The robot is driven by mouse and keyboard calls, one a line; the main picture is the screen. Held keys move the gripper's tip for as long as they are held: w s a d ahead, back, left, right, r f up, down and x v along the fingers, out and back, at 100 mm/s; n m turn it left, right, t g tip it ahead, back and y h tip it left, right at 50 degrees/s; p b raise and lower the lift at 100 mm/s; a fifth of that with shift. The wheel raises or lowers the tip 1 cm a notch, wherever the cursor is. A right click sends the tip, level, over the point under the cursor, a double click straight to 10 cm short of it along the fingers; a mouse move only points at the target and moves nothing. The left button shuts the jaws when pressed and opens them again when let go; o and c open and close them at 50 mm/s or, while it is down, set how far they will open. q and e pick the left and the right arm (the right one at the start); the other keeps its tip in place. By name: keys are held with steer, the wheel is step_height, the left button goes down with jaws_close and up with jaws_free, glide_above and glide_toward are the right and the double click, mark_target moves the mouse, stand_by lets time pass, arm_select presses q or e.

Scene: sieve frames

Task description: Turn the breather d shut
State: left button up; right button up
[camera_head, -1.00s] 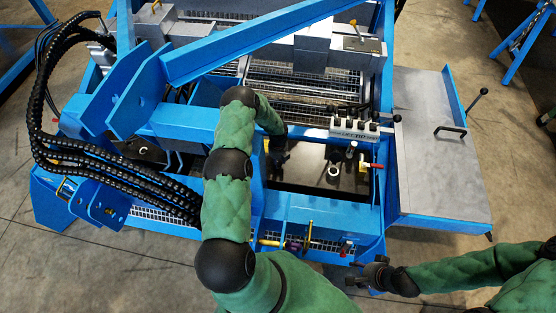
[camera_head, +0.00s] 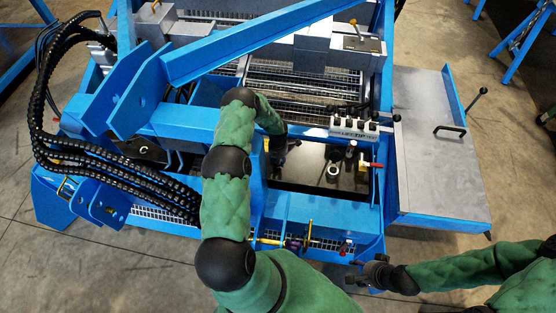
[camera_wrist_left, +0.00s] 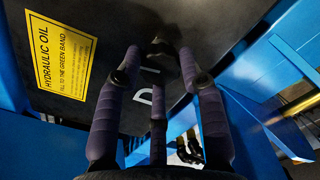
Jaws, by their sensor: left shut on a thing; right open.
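In the left wrist view, the dark round breather d (camera_wrist_left: 161,43) sits on a black tank face (camera_wrist_left: 118,22), beside white lettering with a D. My left gripper (camera_wrist_left: 160,60) has its fingertips on both sides of the breather and is shut on it. The fingers hide part of it, and its exact angle cannot be read. In the head view, my left gripper (camera_head: 284,153) reaches behind the blue frame and is partly hidden by my arm. My right gripper (camera_head: 360,274) is open and empty near the front right corner of the frame.
A yellow hydraulic oil label (camera_wrist_left: 62,55) is on the tank. Blue beams (camera_head: 320,208) surround the reach. A valve block with dark knobs (camera_head: 355,130) and a red-handled lever (camera_head: 374,166) stand to the right. A grey side table (camera_head: 440,165) is mostly bare.

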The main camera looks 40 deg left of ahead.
arm_select(q)
steer(key=shift+s+m, duration=0.1)
steer(key=shift+m, duration=1)
steer(key=shift+f, duration=0.1)
steer(key=o, duration=1.1)
steer(key=shift+o, duration=0.2)
steer(key=shift+r, duration=0.45)
step_height(320, 180, up, 11)
